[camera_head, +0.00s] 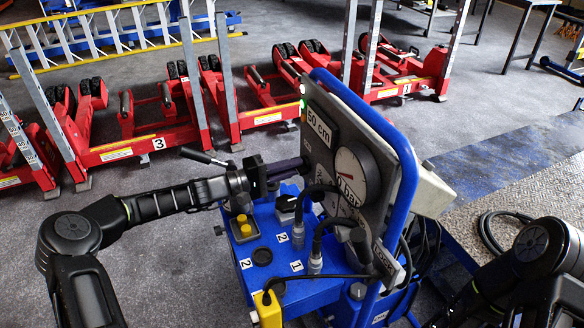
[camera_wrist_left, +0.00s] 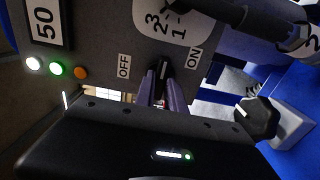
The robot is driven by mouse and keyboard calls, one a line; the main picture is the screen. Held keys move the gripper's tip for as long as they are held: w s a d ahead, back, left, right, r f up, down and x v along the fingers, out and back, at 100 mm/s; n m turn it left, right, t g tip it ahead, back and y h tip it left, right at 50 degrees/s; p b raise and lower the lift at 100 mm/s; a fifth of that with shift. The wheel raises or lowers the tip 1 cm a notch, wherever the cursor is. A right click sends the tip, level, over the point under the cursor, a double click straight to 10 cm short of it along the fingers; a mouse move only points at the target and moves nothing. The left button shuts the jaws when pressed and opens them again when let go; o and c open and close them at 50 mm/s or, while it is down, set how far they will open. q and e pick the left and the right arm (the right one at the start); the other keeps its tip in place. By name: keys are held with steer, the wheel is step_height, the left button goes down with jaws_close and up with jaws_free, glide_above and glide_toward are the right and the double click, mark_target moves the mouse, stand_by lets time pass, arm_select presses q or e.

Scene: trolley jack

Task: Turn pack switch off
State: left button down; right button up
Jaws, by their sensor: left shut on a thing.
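The pack switch (camera_wrist_left: 163,69) is a small dark knob on the grey panel (camera_wrist_left: 100,45). It sits between the OFF label (camera_wrist_left: 124,66) and the ON label (camera_wrist_left: 195,57) in the left wrist view. My left gripper (camera_head: 301,164) reaches the panel from the left in the head view. In the left wrist view its purple-grey fingers (camera_wrist_left: 165,92) are shut on the switch, one on each side. The switch's base is partly hidden by the fingers, and in the head view the gripper hides it. My right arm (camera_head: 535,250) shows at the lower right, its gripper out of view.
The panel carries a round bar gauge (camera_head: 351,178) and a "50 cm" display (camera_head: 319,126). Black cables and plugs (camera_head: 316,262) crowd the blue cart (camera_head: 285,235) below. Another dark knob (camera_wrist_left: 257,118) is at the right in the wrist view. Red jacks (camera_head: 150,140) stand behind.

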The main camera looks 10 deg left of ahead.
arm_select(q)
steer(key=shift+n, duration=0.5)
steer(key=n+p, duration=0.5)
steer(key=n, duration=1.2)
stand_by(0.5)
steer(key=c, duration=1.4)
jaws_free()
steer(key=shift+a, duration=0.15)
steer(key=v, duration=0.7)
steer(key=shift+s+a+b, duration=0.25)
steer(key=shift+b, duration=0.2)
